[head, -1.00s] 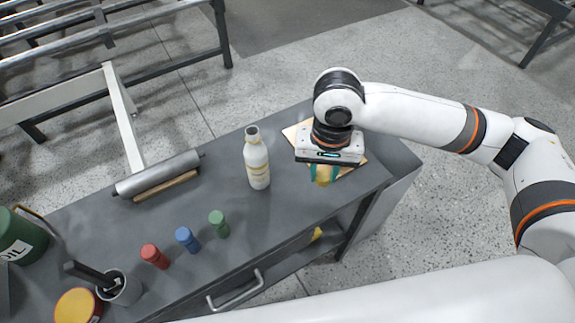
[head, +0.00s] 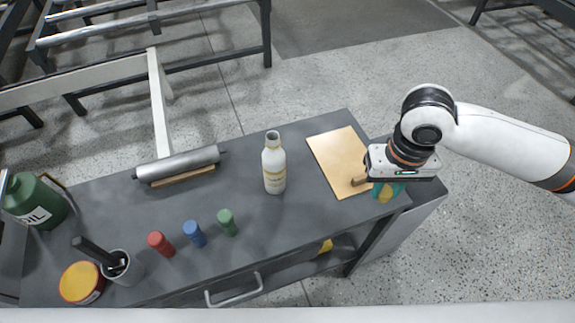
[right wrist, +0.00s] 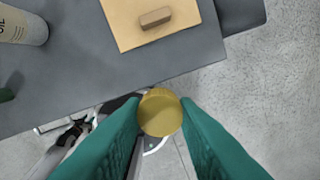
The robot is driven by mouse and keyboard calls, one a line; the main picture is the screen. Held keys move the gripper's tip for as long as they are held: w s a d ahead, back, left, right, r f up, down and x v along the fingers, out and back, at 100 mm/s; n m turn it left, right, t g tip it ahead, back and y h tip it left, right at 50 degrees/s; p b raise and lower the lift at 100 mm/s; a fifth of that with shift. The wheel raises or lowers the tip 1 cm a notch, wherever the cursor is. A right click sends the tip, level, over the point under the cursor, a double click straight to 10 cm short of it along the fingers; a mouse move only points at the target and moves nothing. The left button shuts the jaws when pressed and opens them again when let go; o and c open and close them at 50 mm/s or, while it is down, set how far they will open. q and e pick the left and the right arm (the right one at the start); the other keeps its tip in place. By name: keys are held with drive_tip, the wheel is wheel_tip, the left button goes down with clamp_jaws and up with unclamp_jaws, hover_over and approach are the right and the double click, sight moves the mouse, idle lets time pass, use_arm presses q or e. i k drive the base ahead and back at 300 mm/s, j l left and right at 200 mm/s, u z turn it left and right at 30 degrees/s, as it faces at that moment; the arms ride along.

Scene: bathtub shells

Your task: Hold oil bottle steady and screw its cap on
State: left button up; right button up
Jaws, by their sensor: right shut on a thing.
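The oil bottle (head: 274,165) is white with a yellowish label band and stands upright on the grey table. Its neck is open, with no cap on it. It also shows at the upper left of the right wrist view (right wrist: 24,24). My right gripper (head: 387,192) is at the table's right end, right of the bottle and well apart from it. Its teal fingers are shut on a round yellow cap (right wrist: 160,112), held between the fingertips near the table's front edge. My left gripper is in neither view.
A tan board (head: 335,160) with a small brown block (head: 360,181) lies right of the bottle. Left are a metal roller (head: 180,163), red (head: 161,244), blue (head: 194,233) and green (head: 227,222) cylinders, a cup (head: 122,267), a yellow-lidded tin (head: 82,283) and a green can (head: 37,202).

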sight(274, 159)
drive_tip(key=i+l, duration=0.1)
drive_tip(key=l, duration=0.35)
drive_tip(key=i+l, duration=0.1)
drive_tip(key=l, duration=0.35)
drive_tip(key=i+l, duration=0.1)
drive_tip(key=l, duration=0.35)
drive_tip(key=u, duration=1.25)
